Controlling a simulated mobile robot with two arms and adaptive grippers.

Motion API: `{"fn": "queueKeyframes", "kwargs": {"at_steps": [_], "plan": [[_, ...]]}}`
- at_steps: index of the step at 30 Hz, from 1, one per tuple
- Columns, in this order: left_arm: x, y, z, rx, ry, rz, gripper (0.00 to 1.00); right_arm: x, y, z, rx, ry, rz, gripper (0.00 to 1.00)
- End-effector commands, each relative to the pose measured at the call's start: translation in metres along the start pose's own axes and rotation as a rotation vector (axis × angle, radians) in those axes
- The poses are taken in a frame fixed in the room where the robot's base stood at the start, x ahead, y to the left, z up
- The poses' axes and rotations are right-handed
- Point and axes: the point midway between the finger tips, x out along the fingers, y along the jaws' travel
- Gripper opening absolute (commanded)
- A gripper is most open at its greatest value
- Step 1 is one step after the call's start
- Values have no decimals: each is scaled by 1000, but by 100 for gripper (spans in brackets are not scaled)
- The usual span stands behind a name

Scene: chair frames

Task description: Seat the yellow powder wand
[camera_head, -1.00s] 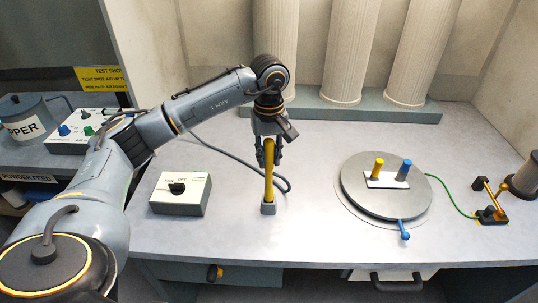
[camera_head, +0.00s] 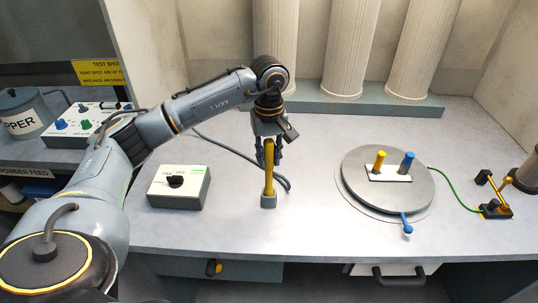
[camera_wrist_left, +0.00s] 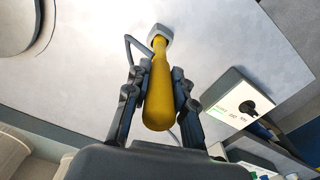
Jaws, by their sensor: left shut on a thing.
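The yellow powder wand (camera_head: 268,181) stands upright near the middle of the table. My left gripper (camera_head: 267,152) is shut on the wand from above. In the left wrist view the wand (camera_wrist_left: 160,88) lies between the two dark fingers (camera_wrist_left: 159,100), with the grey block (camera_wrist_left: 160,34) at its far end. My right gripper is not in view.
A switch box (camera_head: 180,190) stands left of the wand, with a dark cable (camera_head: 225,154) behind it. A round turntable (camera_head: 360,197) with yellow and blue pegs is to the right. A black and brass fixture (camera_head: 495,210) stands further right. White columns (camera_head: 350,50) line the back.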

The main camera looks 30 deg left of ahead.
Motion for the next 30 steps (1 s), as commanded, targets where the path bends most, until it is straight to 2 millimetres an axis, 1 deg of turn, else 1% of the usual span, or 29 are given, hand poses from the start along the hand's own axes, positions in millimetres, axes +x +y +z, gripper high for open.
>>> {"fn": "queueKeyframes", "kwargs": {"at_steps": [7,18,19,22,30], "plan": [[8,0,0,0,0,0,0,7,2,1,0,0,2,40],[8,0,0,0,0,0,0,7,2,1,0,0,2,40],[8,0,0,0,0,0,30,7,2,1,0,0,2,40],[8,0,0,0,0,0,50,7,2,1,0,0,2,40],[9,0,0,0,-1,-1,50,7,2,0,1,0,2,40]]}}
